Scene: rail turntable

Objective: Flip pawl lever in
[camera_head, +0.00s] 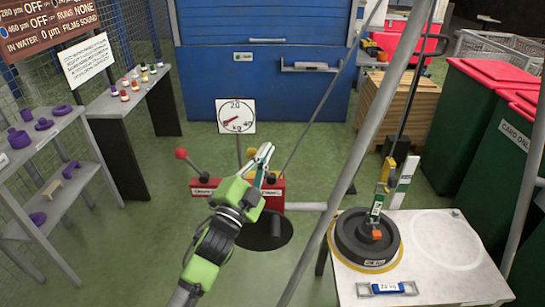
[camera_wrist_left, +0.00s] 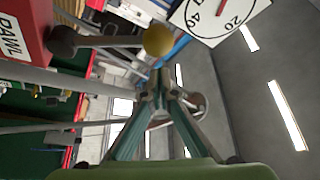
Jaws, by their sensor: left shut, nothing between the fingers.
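The pawl lever shows in the left wrist view as a dark arm ending in a yellow ball (camera_wrist_left: 158,40), beside a red box (camera_wrist_left: 20,35) with a white label. In the head view this yellow ball (camera_head: 250,152) shows just behind my left gripper (camera_head: 266,150). The red box (camera_head: 203,187) stands on a round dark base and is partly hidden by my gripper. My left gripper is shut and empty, its fingertips (camera_wrist_left: 163,85) together near the yellow ball; contact cannot be told. My right gripper is not in view.
A lever with a red ball (camera_head: 181,154) rises left of the box. A dial (camera_head: 236,115) stands behind it. Slanting poles (camera_head: 350,150) cross right of my gripper. A white table (camera_head: 440,285) with dark round weights (camera_head: 345,240) is at right, shelves (camera_head: 60,130) at left.

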